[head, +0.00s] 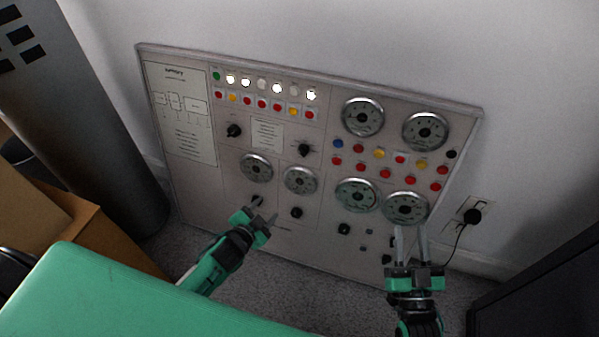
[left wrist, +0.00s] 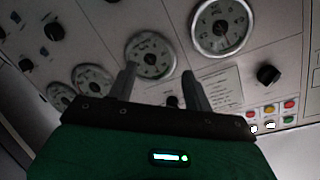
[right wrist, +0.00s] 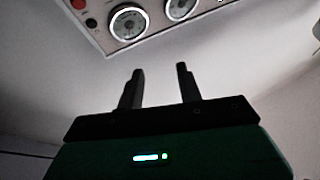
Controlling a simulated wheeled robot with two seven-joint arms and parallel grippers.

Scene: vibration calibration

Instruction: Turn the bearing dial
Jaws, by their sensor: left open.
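A grey control panel (head: 290,245) leans against the wall, with round gauges and black knobs; labels are too small to read, so I cannot tell which one is the bearing dial. My left gripper (head: 262,211) is open at the lower left of the panel, by a small knob (head: 257,200) below the left gauge (head: 256,167). In the left wrist view, a dark knob (left wrist: 172,102) shows between the spread fingers (left wrist: 158,75); contact cannot be told. Another knob (head: 296,212) is to the right. My right gripper (head: 411,230) is open and empty, below the lower right gauge (head: 405,208).
Two upper knobs (head: 234,130) (head: 305,150) and rows of coloured buttons (head: 385,172) sit higher on the panel. A wall outlet with a plug (head: 472,216) is at the right. A cardboard box (head: 100,235) and a dark cylinder (head: 100,110) stand at the left.

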